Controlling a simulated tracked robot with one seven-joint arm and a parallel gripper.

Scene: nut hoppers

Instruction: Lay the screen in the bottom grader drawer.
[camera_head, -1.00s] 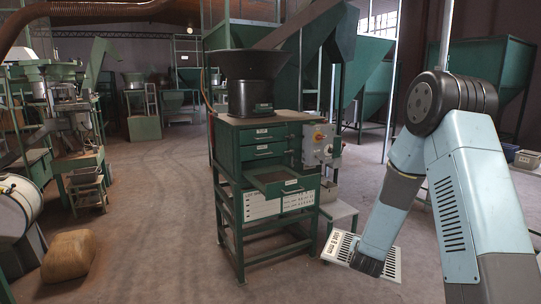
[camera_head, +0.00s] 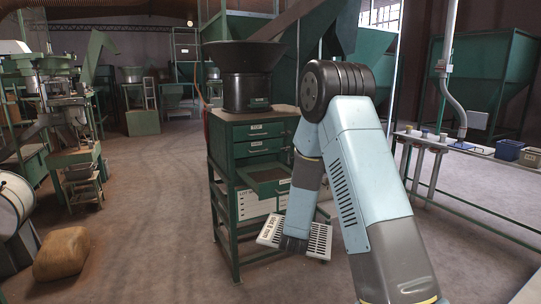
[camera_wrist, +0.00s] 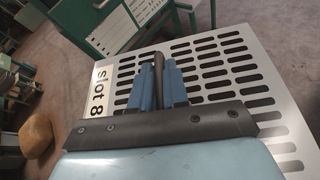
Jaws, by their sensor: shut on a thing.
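My gripper (camera_head: 292,243) is shut on a flat, light-coloured slotted screen (camera_head: 318,241) by a dark raised handle. The screen is held in front of the lower right part of the grader. In the wrist view, my gripper (camera_wrist: 158,82) grips the handle, and the screen (camera_wrist: 225,65) shows rows of slots and "slot 8" lettering. The green grader (camera_head: 232,165) stands at the centre. Its bottom drawer (camera_head: 270,184) is pulled open, with a dark inside. The upper drawers (camera_head: 262,146) are shut. My arm hides the grader's right side.
A sack (camera_head: 65,254) and a white drum (camera_head: 14,205) stand at the left. A bench (camera_head: 470,151) with small containers is at the right.

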